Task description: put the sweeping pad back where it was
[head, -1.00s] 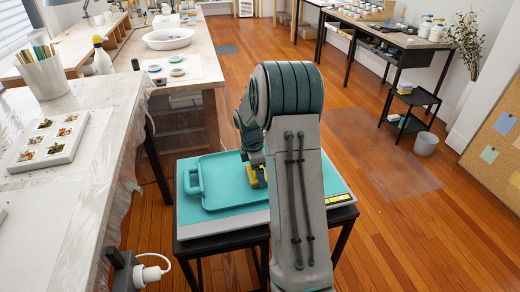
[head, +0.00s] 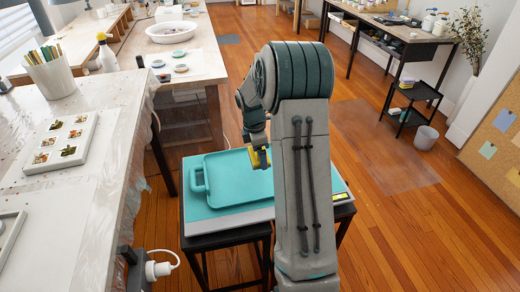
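My gripper (head: 260,158) is at the end of my bent arm, above the back right part of a teal tray (head: 222,190) with a handle at its left. Yellow shows at the gripper's tip; I cannot tell whether this is its fingers or a pad held in them. My arm hides most of the gripper and the tray's right side, so the opening cannot be judged. I cannot make out the sweeping pad for certain. The tray lies on a flat grey unit (head: 238,217) with a teal top.
The unit rests on black stands (head: 222,238). At left, a plastic-covered bench (head: 92,188) holds a white mould tray (head: 62,142) and a brush cup (head: 50,77). A black shelf stand (head: 413,95) and a bin (head: 425,139) stand right. Wooden floor (head: 375,220) at right is open.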

